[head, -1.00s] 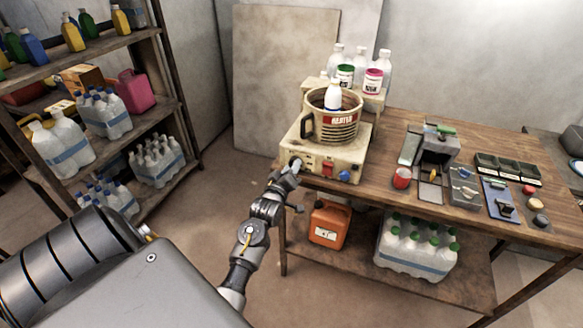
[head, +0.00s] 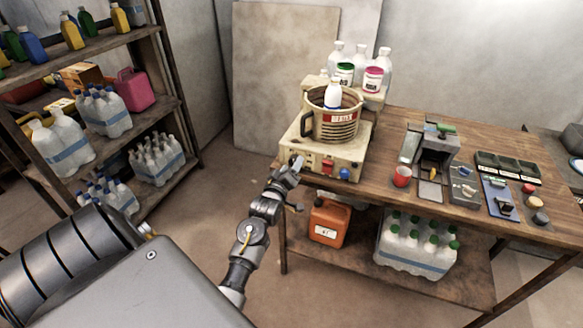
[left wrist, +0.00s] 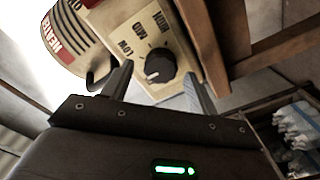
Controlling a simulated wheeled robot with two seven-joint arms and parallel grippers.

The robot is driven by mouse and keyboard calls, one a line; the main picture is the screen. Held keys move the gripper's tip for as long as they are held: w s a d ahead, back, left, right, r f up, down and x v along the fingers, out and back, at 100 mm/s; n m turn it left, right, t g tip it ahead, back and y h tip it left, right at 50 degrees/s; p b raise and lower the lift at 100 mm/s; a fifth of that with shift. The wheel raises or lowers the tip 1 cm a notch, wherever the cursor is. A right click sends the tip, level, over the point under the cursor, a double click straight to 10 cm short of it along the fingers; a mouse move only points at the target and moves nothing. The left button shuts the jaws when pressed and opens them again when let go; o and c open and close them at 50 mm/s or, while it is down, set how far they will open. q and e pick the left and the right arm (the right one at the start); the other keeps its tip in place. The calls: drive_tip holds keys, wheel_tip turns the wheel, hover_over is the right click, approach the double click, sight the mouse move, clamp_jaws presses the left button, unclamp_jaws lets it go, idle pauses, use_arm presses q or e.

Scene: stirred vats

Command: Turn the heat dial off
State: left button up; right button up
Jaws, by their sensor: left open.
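The heat dial (left wrist: 160,66) is a dark round knob on the cream front panel of the heater box (left wrist: 185,70). In the head view my left gripper (head: 294,166) is at the left end of the heater box (head: 345,150) and mostly hides the dial. My right gripper is out of view.
A ribbed pot (head: 333,125) with a white bottle (head: 333,96) in it stands on the heater box. A red switch (head: 327,165) and a blue knob (head: 344,173) are on the same panel. An orange canister (head: 328,223) stands on the shelf below.

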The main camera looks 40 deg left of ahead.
use_arm(q)
drive_tip(key=b+v, duration=0.1)
drive_tip(key=v, duration=0.9)
drive_tip(key=shift+s, duration=0.2)
drive_tip(key=shift+d, duration=0.15)
drive_tip(key=d+f+m+g+h, duration=0.1)
drive_tip(key=d+f+m+g, duration=0.15)
drive_tip(key=f, duration=0.85)
drive_tip(key=d+f+m+g+h, duration=0.2)
drive_tip(key=d+f+m, duration=0.15)
drive_tip(key=f, duration=0.65)
drive_tip(key=s+d+f+m+g+h, duration=0.1)
drive_tip(key=s+d+f+m+g, duration=0.15)
drive_tip(key=s+f, duration=0.45)
drive_tip(key=s+d+f+m+g+h, duration=0.1)
drive_tip(key=s+d+f+m, duration=0.2)
drive_tip(key=f, duration=0.7)
drive_tip(key=s+d+f+m+g+h, duration=0.1)
drive_tip(key=s+d+f+g, duration=0.1)
drive_tip(key=s+f, duration=0.5)
drive_tip(key=s+d+f+m+g, duration=0.1)
drive_tip(key=s+d+f+g, duration=0.15)
drive_tip(key=s+f, duration=0.45)
drive_tip(key=s+a+f+m+g, duration=0.1)
drive_tip(key=s+f+m+g, duration=0.1)
drive_tip(key=s, duration=1.6)
drive_tip(key=shift+a+g, duration=0.15)
drive_tip(key=shift+g, duration=0.6)
